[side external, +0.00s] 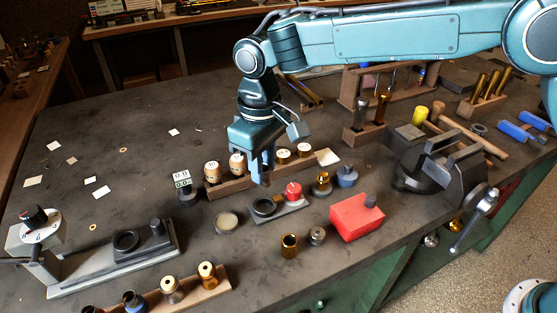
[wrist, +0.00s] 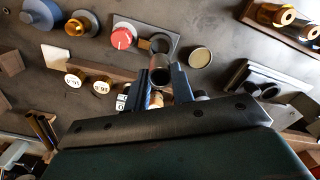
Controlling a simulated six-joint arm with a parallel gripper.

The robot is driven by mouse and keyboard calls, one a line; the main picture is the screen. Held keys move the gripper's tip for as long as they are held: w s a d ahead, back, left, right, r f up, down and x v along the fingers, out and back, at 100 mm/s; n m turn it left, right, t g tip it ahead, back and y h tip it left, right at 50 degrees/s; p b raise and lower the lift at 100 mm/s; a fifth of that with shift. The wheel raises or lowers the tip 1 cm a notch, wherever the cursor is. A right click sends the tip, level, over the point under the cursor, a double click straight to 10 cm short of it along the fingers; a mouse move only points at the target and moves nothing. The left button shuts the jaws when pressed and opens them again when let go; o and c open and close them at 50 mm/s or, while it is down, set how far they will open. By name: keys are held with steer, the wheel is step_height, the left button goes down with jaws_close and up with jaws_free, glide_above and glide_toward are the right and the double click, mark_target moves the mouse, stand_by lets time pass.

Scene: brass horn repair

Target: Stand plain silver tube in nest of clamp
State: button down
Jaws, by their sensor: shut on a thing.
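My gripper (side external: 262,170) points down just above and behind the clamp. In the wrist view my gripper (wrist: 162,82) is shut on the plain silver tube (wrist: 158,70), whose round open end shows between the fingers. In the side view the tube is mostly hidden by the fingers. The clamp (side external: 286,209) is a small grey plate with a dark ring-shaped nest (side external: 263,207) and a red knob (side external: 293,190). In the wrist view the nest (wrist: 161,42) lies just beyond the tube and looks empty. The tube appears apart from it.
A wooden block with labelled pegs (side external: 235,184) stands close behind the clamp. A red box (side external: 357,218), a brass cup (side external: 289,246) and a round flat tin (side external: 227,223) are near it. A vise (side external: 440,170) stands right. The table's left middle is mostly clear.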

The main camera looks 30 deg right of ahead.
mark_target(264, 183)
steer(key=shift+f, duration=0.2)
steer(key=shift+f, duration=2.2)
steer(key=shift+f, duration=1.35)
stand_by(0.5)
steer(key=c, duration=0.8)
jaws_free()
steer(key=shift+r, duration=0.15)
steer(key=shift+r, duration=3.4)
